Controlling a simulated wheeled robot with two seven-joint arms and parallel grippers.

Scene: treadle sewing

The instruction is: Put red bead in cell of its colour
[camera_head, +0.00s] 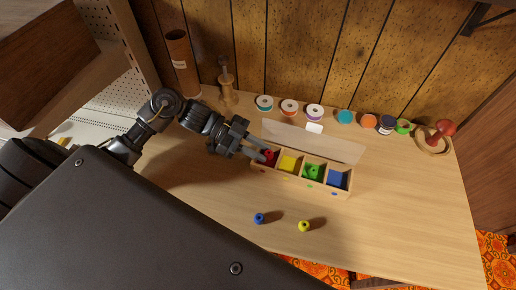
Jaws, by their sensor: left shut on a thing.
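A wooden box (298,190) with a row of coloured cells stands on the table. Its cells run red (263,162), yellow (288,163), green and blue (337,179) from left to right. My left gripper (267,153) is at the red cell, shut on the red bead (270,156), which is partly hidden by the fingers. I cannot tell whether the bead touches the cell floor. A green bead (313,171) sits in the green cell. My right gripper is not in view.
A blue bead (259,218) and a yellow bead (304,226) lie on the bare table in front of the box. Several thread spools (314,111) line the back. A wooden stand with a red top (442,129) is at right.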

